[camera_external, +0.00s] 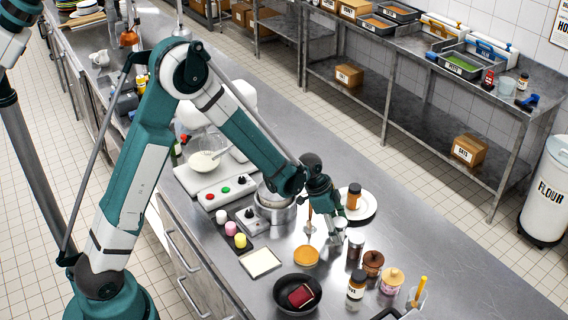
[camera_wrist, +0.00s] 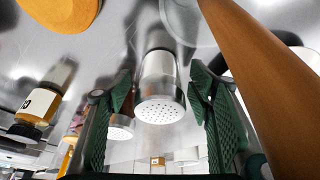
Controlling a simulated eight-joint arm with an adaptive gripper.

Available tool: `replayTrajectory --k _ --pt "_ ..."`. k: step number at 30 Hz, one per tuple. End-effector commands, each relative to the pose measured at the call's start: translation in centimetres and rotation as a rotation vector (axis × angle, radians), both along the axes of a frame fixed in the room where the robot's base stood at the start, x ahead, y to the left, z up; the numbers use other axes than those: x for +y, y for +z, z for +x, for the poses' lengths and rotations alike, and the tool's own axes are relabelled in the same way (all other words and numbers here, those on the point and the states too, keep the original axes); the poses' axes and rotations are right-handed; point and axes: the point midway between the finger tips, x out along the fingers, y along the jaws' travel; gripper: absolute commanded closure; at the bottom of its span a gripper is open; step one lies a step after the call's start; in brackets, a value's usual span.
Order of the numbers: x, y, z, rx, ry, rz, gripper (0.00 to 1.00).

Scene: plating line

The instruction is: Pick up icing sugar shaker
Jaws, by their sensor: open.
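The icing sugar shaker (camera_wrist: 158,75) has a pale body and a perforated metal cap. In the wrist view it stands between the two green finger pads of my open gripper (camera_wrist: 160,100), with gaps visible on both sides. In the external view my gripper (camera_external: 333,226) points down over the worktop, and the pale shaker (camera_external: 340,236) shows partly hidden by it. A second, darker shaker with a metal cap (camera_wrist: 120,128) stands beyond and to the left in the wrist view; it also shows at right of my gripper in the external view (camera_external: 356,243).
A wooden handle (camera_wrist: 262,80) rises close to the right finger. The steel worktop is clear at far right.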

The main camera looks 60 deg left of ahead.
Motion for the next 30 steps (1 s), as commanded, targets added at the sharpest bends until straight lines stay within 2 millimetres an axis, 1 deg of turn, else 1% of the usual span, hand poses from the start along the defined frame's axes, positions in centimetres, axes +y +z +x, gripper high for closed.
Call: replayTrajectory --k 3,4,9,11,23,30 --pt "0.0 0.0 0.0 0.0 0.0 0.0 0.48" --pt "0.0 0.0 0.0 0.0 0.0 0.0 0.51" --pt "0.0 0.0 0.0 0.0 0.0 0.0 0.73" --pt "0.0 0.0 0.0 0.0 0.0 0.0 0.8" --pt "0.0 0.2 0.0 0.0 0.0 0.0 0.8" --pt "0.0 1.6 0.0 0.0 0.0 0.0 0.8"
